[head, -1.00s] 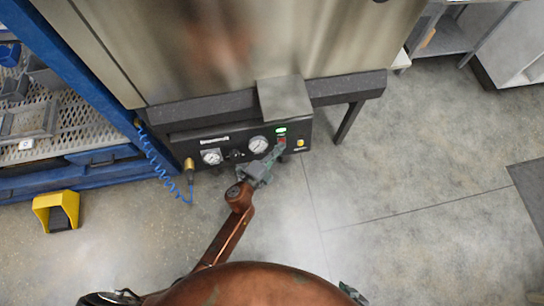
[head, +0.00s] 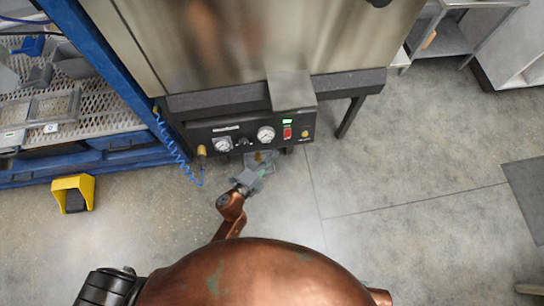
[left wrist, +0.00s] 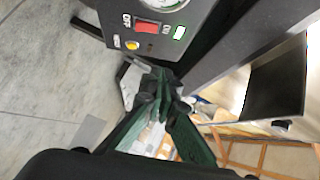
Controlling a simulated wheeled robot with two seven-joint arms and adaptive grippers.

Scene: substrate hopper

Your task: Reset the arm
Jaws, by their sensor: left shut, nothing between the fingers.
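My left gripper (head: 252,178) is shut and empty, just in front of and below the black control panel (head: 255,145) of the steel hopper machine. In the left wrist view its dark green fingers (left wrist: 160,88) meet below the panel, apart from the red switch (left wrist: 147,28). The red switch also shows in the head view (head: 287,133). A lit green indicator (head: 287,121) sits by the switch, and a yellow button (head: 305,134) is to its right. My right gripper is not in view.
A blue rack (head: 75,15) with bins stands at the left. A coiled blue hose (head: 170,140) hangs beside the panel. A yellow foot pedal (head: 73,193) is on the floor. A machine leg (head: 350,118) stands right of the panel.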

